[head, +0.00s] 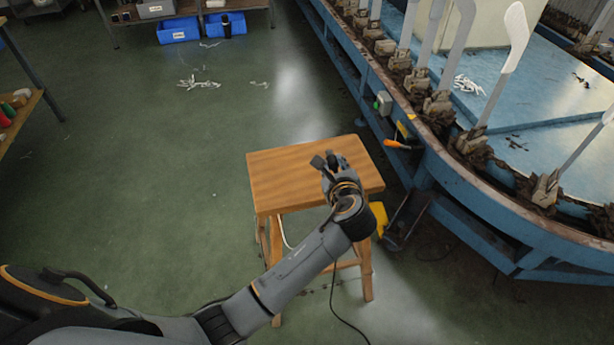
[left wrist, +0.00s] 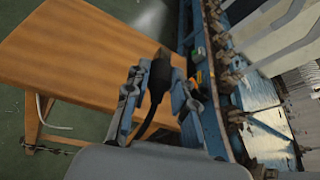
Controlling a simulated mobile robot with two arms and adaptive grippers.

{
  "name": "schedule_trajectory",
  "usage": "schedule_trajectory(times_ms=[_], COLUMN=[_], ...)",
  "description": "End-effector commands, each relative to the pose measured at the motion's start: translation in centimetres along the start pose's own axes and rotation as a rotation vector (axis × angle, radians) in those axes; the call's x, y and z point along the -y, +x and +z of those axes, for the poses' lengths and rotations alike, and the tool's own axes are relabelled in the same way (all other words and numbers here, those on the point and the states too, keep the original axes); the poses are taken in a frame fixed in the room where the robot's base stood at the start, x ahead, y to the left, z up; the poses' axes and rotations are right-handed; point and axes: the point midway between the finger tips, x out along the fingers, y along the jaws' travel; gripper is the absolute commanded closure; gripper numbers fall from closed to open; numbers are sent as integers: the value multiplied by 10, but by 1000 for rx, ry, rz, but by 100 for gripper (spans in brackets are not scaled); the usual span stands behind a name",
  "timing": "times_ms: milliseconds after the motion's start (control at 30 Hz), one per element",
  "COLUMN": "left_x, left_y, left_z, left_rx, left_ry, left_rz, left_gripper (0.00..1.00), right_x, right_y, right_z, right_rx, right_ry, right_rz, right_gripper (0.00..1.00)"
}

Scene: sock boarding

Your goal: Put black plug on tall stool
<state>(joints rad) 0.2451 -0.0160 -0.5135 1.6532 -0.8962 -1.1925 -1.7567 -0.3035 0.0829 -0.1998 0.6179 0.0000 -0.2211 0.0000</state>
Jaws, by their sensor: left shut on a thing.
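The tall stool (head: 280,180) is wooden with a flat square top and stands on the green floor in the middle of the head view. Its top (left wrist: 75,45) also fills the upper left of the left wrist view. My left gripper (head: 328,162) is over the stool top, toward its right side. In the left wrist view it is shut on the black plug (left wrist: 160,75), with a dark cable running back from the plug. I cannot tell whether the plug touches the stool top. My right gripper is not in view.
A blue machine (head: 430,170) with upright sock boards stands close to the stool's right. A black cable (head: 345,318) hangs below my left arm. Blue bins (head: 178,30) lie far back. The floor left of the stool is free.

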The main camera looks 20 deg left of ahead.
Motion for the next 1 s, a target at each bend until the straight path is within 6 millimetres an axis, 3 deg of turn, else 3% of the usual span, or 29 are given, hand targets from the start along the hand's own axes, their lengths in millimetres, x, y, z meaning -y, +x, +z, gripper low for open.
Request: schedule_trajectory(times_ms=[133,300,667,833,1000], left_x=[-31,-55,-76,-84,-85], left_y=[29,56,78,87,88], left_z=[3,-16,-28,-52,-54], left_rx=[1,-1,-2,-4,-3], left_ry=[3,3,2,0,-1], left_rz=[3,2,0,0,-2], left_gripper=[100,100,100,100,100], right_x=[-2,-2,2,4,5], right_y=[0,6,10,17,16], right_z=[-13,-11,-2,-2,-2], right_rx=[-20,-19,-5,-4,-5], right_ry=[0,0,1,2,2], right_rz=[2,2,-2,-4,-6], right_gripper=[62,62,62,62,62])
